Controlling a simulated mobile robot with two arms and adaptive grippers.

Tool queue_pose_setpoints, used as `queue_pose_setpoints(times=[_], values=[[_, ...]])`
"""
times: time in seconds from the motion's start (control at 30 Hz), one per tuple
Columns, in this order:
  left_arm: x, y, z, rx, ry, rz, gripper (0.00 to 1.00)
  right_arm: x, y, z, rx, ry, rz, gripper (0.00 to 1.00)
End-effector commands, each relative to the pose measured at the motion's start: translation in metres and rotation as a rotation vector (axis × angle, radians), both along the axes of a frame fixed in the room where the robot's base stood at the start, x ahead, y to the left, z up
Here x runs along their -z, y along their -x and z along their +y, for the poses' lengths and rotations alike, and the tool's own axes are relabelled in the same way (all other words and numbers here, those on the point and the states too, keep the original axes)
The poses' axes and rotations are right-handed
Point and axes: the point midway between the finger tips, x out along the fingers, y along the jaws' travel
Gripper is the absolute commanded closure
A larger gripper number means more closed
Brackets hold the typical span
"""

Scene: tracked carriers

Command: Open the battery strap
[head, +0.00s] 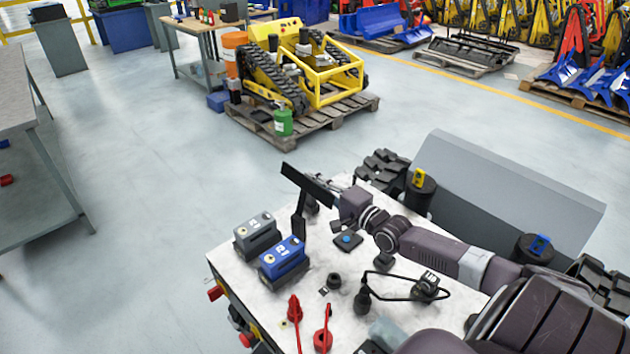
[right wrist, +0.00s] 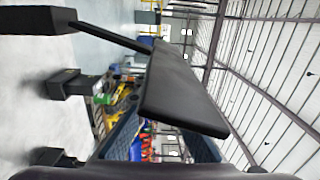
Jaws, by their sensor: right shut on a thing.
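The battery strap (head: 308,184) is a black flat bar, raised and tilted above the white deck, beside a black upright (head: 299,214) behind the batteries. A grey battery (head: 255,236) and a blue battery (head: 283,262) stand on the deck with nothing lying across their tops. My right gripper (head: 331,190) is shut on the strap; its fingers are small and partly hidden in the head view. In the right wrist view the black strap (right wrist: 182,92) fills the middle, in front of the blue-dark finger pads (right wrist: 122,133). My left gripper is not in view.
The white deck (head: 232,275) also bears red levers (head: 322,342), a black cable loop (head: 400,274) and small black knobs. A grey sloped panel (head: 500,190) stands to the right. A yellow tracked machine (head: 300,75) on a pallet is farther back. Open floor lies left.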

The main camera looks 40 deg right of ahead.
Motion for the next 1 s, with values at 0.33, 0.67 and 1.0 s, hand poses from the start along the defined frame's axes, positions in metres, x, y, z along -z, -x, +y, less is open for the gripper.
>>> queue_pose_setpoints(times=[0.33, 0.67, 1.0], values=[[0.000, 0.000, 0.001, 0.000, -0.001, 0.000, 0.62, 0.003, 0.001, 0.000, 0.000, 0.001, 0.006, 0.76], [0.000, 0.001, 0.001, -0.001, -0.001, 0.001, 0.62, 0.004, 0.009, 0.000, -0.001, 0.001, 0.007, 0.76], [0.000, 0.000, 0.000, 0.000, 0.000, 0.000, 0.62, 0.004, 0.057, -0.004, -0.002, 0.001, 0.010, 0.76]])
